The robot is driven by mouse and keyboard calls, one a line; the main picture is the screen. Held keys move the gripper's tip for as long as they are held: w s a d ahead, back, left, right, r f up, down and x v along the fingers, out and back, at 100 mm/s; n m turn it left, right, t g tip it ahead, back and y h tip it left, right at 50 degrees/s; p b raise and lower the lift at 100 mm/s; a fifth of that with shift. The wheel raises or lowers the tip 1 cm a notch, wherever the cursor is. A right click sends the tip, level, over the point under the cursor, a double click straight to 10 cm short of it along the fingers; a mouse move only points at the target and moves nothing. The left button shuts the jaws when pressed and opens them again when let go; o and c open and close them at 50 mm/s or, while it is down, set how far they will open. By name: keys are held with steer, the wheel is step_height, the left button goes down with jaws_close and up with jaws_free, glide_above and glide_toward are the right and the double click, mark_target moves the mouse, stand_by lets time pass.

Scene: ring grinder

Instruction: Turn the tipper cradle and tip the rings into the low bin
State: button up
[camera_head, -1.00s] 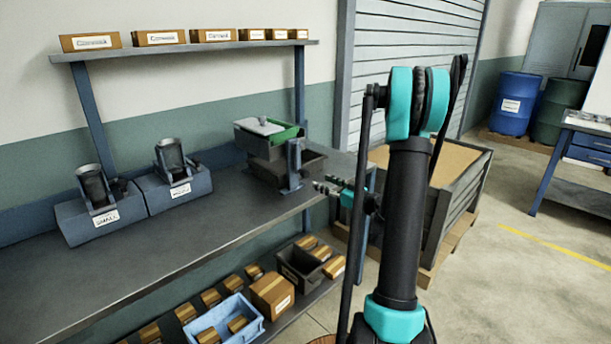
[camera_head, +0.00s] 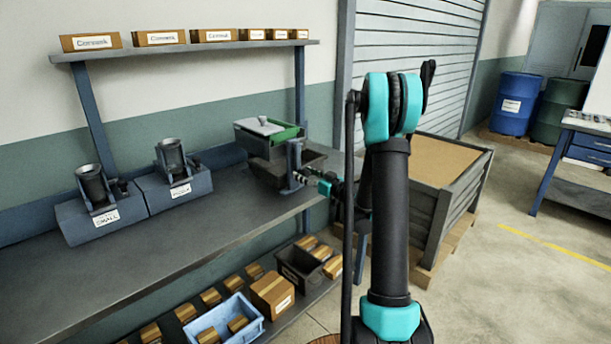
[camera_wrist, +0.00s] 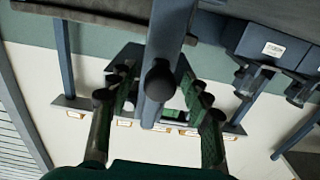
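The tipper cradle (camera_head: 271,133), a grey tray with a green inside edge and a pale piece on top, stands at the back right of the bench. A dark bin (camera_head: 270,174) sits right below it. A blue-grey upright post (camera_head: 293,165) stands at the cradle's front right. My gripper (camera_head: 306,177) is beside this post. In the wrist view, my gripper (camera_wrist: 157,88) is open, with one finger on each side of the post and its round dark knob (camera_wrist: 158,80). Contact cannot be told. I cannot make out the rings.
Two holders, one labelled SMALL (camera_head: 103,220), stand on the bench (camera_head: 215,225) at left. Boxes (camera_head: 160,38) line the shelf above. A blue crate (camera_head: 255,328) and a dark bin (camera_head: 290,278) are on the lower shelf. A large slatted crate (camera_head: 465,190) stands at right.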

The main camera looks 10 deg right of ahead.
jaws_close()
steer(key=shift+a, duration=0.1)
stand_by(0.4)
